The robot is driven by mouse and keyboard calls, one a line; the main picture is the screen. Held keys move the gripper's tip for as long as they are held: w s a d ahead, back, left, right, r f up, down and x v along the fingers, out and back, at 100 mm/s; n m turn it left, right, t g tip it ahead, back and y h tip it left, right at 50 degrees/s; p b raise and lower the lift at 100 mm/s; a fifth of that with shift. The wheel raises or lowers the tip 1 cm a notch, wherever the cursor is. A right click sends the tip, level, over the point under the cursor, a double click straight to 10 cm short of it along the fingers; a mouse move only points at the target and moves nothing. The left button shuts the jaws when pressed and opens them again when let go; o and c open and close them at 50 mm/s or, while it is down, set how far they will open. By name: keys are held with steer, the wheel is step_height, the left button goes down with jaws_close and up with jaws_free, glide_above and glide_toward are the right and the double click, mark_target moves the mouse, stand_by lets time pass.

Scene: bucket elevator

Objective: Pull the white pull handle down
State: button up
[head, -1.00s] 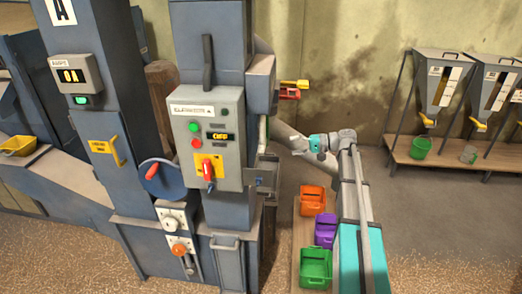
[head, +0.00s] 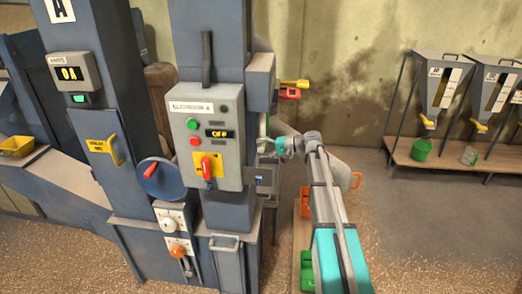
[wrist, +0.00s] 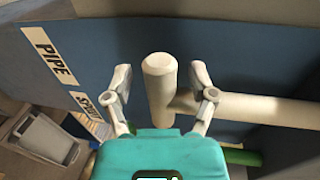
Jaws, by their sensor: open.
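In the wrist view, a white T-shaped handle (wrist: 160,78) has an upright rounded grip and a bar running right. I take it for the white pull handle. My gripper (wrist: 163,92) is open, with one finger on each side of the upright grip. I cannot tell whether either finger touches it. In the head view, my gripper (head: 272,146) is at the right side of the elevator column. The white handle cannot be made out there.
A grey control box (head: 210,137) with buttons and a red switch is on the column, left of my gripper. A pale pipe (head: 337,168) slopes behind my arm. Orange (head: 305,205) and green (head: 307,258) buckets stand on a bench below. Labels (wrist: 50,55) are on the blue panel.

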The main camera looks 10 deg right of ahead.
steer(key=shift+w+a, duration=0.1)
steer(key=shift+a, duration=0.05)
jaws_close()
stand_by(0.4)
step_height(320, 180, down, 8)
steer(key=b, duration=0.8)
steer(key=shift+f+b, duration=0.25)
steer(key=shift+b, duration=0.05)
steer(key=shift+s, duration=0.2)
jaws_free()
steer(key=shift+w+f, duration=0.1)
